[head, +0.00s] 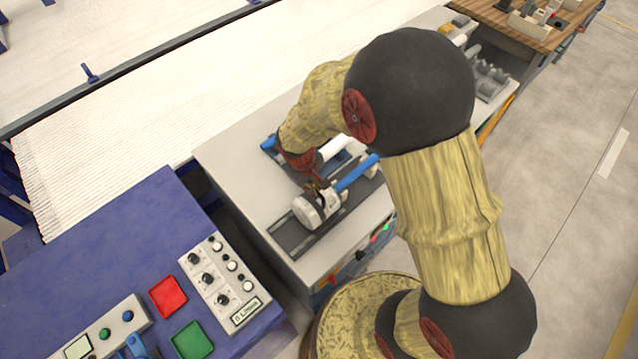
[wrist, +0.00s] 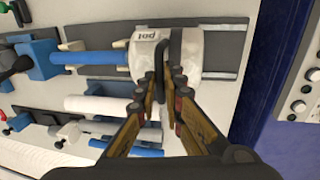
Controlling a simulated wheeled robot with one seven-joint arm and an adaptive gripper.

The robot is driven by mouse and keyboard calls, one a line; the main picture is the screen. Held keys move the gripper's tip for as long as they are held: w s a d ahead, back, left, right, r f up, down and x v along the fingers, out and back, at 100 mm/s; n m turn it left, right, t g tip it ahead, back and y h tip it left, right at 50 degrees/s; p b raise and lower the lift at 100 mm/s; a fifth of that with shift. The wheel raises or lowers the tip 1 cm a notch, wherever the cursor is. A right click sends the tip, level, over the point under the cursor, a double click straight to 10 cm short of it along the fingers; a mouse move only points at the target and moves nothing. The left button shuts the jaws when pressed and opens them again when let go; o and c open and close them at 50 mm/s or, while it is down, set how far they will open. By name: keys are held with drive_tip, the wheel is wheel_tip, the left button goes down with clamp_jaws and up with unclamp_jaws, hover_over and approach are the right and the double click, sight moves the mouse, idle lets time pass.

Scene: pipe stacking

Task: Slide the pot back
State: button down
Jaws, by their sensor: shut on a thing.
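The pot (head: 311,212) is a white cylinder on a dark rail (head: 289,242) near the table's front end. In the wrist view the pot (wrist: 190,52) carries the printed word "pot" and a dark loop handle (wrist: 175,46). My gripper (wrist: 163,80) reaches the pot from one side, with its fingers on both sides of the handle and shut on it. In the head view my gripper (head: 320,184) sits just above the pot, and the fingertips are hard to make out. A blue rod (wrist: 88,57) runs along the rail's line to the pot's end.
A white cylinder (wrist: 100,105) lies parallel beside the rail. A blue block (wrist: 38,60) stands at the rod's far end. The bare rail (wrist: 222,34) extends past the pot. A blue control desk (head: 110,250) with buttons stands at the lower left.

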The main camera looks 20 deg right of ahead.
drive_tip(key=s+a+b, duration=0.1)
drive_tip(key=s+a, duration=0.2)
drive_tip(key=a, duration=0.4)
drive_tip(key=shift+a, duration=0.4)
drive_tip(key=shift+s, duration=0.1)
drive_tip(key=c, duration=2.3)
unclamp_jaws()
drive_tip(key=shift+o, duration=1.1)
drive_tip(key=shift+a, duration=0.2)
drive_tip(key=shift+o, duration=0.9)
drive_tip(key=shift+d, duration=0.1)
